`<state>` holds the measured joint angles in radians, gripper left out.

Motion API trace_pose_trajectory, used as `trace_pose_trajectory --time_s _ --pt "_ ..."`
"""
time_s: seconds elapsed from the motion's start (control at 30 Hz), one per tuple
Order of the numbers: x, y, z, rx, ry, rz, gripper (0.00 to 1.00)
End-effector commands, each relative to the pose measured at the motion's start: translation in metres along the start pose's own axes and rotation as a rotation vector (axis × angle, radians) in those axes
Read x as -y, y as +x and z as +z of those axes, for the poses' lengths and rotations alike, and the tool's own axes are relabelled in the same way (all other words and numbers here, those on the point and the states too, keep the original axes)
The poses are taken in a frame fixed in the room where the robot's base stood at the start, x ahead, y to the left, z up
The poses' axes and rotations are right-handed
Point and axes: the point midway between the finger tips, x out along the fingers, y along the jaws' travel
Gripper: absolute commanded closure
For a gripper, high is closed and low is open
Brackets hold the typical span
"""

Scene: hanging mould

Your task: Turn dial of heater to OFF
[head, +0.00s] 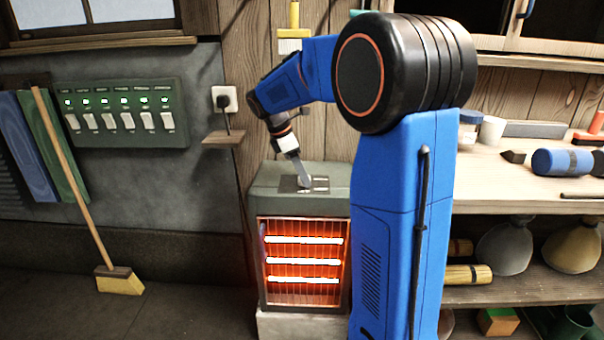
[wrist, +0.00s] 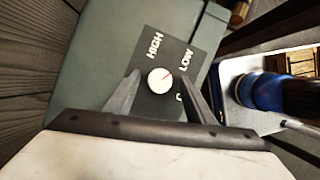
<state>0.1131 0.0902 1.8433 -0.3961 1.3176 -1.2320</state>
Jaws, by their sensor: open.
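The heater (head: 301,255) stands against the wall with its bars glowing orange. Its grey-green top also shows in the wrist view (wrist: 95,60). A round white dial (wrist: 160,78) with a small red mark sits on a dark plate (wrist: 178,52) lettered HIGH and LOW. The red mark points up and right, roughly towards LOW. A third label is mostly hidden by a finger. My gripper (wrist: 158,85) is open, with one finger on each side of the dial. I cannot tell whether the fingers touch it. In the head view my gripper (head: 303,183) is down at the heater's top.
A wall socket (head: 225,99) with a plug is above a small shelf (head: 223,138) left of the heater. A switch panel (head: 119,112) and a leaning broom (head: 120,280) are farther left. A workbench (head: 500,180) with several items stands to the right.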

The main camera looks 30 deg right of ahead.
Motion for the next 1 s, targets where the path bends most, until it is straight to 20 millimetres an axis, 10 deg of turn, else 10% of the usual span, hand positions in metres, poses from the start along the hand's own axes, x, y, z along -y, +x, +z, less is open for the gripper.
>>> trace_pose_trajectory --time_s 0.23,0.4,1.0 --pt "0.0 0.0005 0.0002 0.0 0.0 0.0 0.5" --pt "0.0 0.0003 0.0002 0.0 0.0 0.0 0.91" --pt "-0.0023 0.0003 0.0008 0.001 0.164 -0.067 0.91"
